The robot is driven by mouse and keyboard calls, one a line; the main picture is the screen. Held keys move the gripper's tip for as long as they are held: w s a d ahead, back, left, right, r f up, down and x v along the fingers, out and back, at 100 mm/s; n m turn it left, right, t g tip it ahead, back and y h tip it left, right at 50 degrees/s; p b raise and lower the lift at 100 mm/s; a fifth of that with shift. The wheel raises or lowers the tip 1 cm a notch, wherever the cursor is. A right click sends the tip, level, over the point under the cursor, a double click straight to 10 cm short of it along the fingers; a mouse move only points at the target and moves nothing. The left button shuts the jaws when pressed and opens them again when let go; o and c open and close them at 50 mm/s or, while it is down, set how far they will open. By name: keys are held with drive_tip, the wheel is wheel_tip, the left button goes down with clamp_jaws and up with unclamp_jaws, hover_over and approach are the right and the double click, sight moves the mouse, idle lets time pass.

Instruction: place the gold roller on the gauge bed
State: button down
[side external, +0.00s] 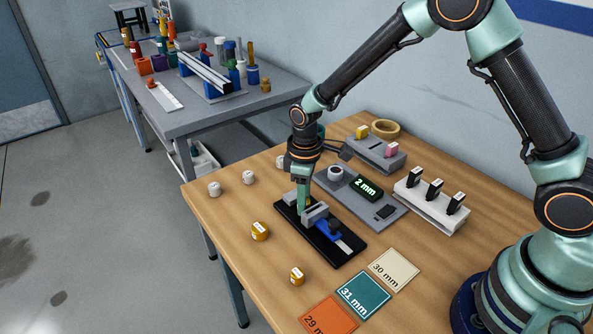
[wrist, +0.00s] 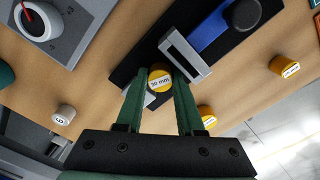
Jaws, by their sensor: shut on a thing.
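My gripper (side external: 302,208) points down over the black gauge bed (side external: 337,254), between its grey blocks. In the wrist view my gripper (wrist: 163,72) is shut on a gold roller (wrist: 159,84) with a white face marked "30 mm". The roller is over the black bed (wrist: 128,73), beside the grey jaw block (wrist: 187,57) with the blue slide (wrist: 213,31). I cannot tell whether the roller touches the bed. In the side view my fingers and the blocks hide the held roller.
Two other gold rollers (side external: 260,231) (side external: 296,277) stand near the front edge. Several white rollers (side external: 214,189) stand at the left. Size cards (side external: 364,294) lie at the front. A grey plate (side external: 388,218) with a "2 mm" display and a white rack (side external: 430,208) stand behind the bed.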

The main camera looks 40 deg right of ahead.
drive_tip(key=shift+f, duration=0.1)
drive_tip(key=c, duration=0.8)
unclamp_jaws()
